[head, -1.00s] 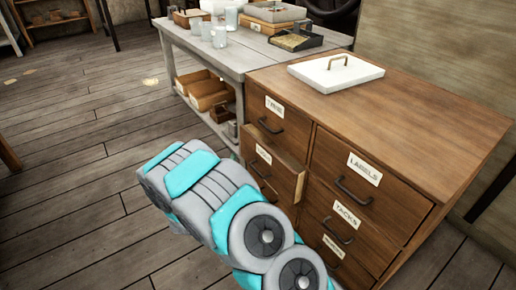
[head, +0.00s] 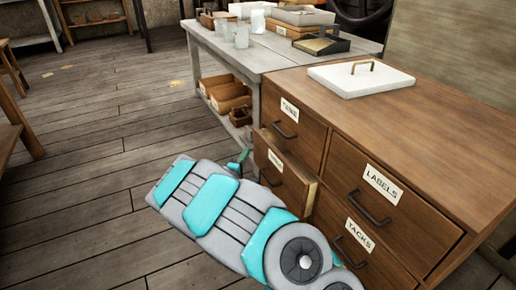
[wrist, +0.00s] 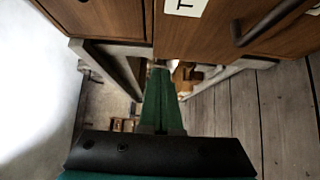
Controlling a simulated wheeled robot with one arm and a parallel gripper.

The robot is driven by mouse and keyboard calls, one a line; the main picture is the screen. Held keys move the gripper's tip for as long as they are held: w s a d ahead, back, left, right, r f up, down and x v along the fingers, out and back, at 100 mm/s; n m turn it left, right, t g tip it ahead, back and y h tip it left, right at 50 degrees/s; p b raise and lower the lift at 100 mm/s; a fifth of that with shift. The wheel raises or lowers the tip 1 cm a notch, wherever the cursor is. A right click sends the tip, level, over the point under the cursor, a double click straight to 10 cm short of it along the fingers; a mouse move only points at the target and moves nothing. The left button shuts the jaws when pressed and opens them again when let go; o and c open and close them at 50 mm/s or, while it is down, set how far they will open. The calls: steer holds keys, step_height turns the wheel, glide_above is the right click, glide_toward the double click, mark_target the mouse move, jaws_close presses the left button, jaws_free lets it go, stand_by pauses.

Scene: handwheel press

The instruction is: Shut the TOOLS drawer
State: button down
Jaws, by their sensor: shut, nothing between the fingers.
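The cabinet's left column has a middle drawer (head: 292,188) standing partly open, its front out past the others. Its small label is too blurred to read surely, so I cannot confirm that it is the TOOLS drawer. My gripper (head: 239,164) shows in the head view as a small green tip, left of that drawer's front; my arm hides the drawer's lower part. In the wrist view, the green fingers (wrist: 161,72) are together and empty, below wooden drawer fronts. One front there has a dark handle and a label beginning with T (wrist: 188,5). I cannot tell whether the fingers touch the drawer.
The wooden cabinet (head: 440,130) has a white lidded block (head: 360,77) on top. Its LABELS (head: 383,185) and TACKS (head: 360,234) drawers are closed. A grey table (head: 255,62) with glasses and trays adjoins it on the left.

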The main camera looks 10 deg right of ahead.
mark_target(268, 147)
steer(key=shift+w+d+b, duration=0.2)
steer(key=shift+w+d, duration=0.4)
steer(key=shift+d, duration=0.25)
steer(key=shift+w+d+b, duration=0.15)
steer(key=shift+w+d, duration=0.5)
steer(key=shift+d, duration=0.2)
steer(key=shift+w+d+b, duration=0.2)
steer(key=shift+w+d, duration=0.4)
steer(key=shift+d, duration=0.25)
steer(key=shift+w+d+p, duration=0.25)
steer(key=shift+d+p, duration=0.1)
steer(key=shift+d, duration=0.45)
steer(key=shift+w+d+p, duration=0.25)
steer(key=shift+d+p, duration=0.05)
steer(key=shift+d, duration=0.5)
steer(key=shift+w+d+p, duration=0.25)
steer(key=shift+d+p, duration=0.1)
steer(key=shift+d, duration=0.45)
